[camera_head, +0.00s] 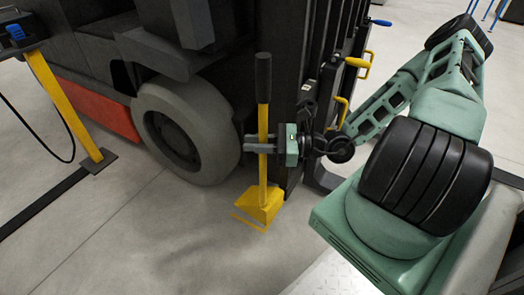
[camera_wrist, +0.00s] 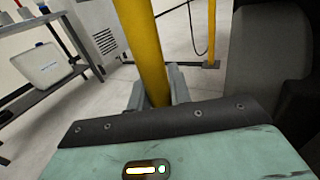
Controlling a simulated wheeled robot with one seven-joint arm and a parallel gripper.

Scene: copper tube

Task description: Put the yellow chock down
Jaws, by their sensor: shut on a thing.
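The yellow chock (camera_head: 261,205) is a wedge on a long upright yellow pole with a black grip at the top. In the head view it stands in front of the forklift's grey wheel (camera_head: 190,130), low over or on the floor; I cannot tell whether it touches. My gripper (camera_head: 262,146) is shut on the pole, about midway up. In the wrist view the yellow pole (camera_wrist: 146,50) runs up between the fingers (camera_wrist: 158,92). The wedge is hidden in the wrist view.
The dark forklift with its mast (camera_head: 325,70) stands close behind the pole. A yellow post (camera_head: 65,105) stands at the left. Open grey floor (camera_head: 130,235) lies in front.

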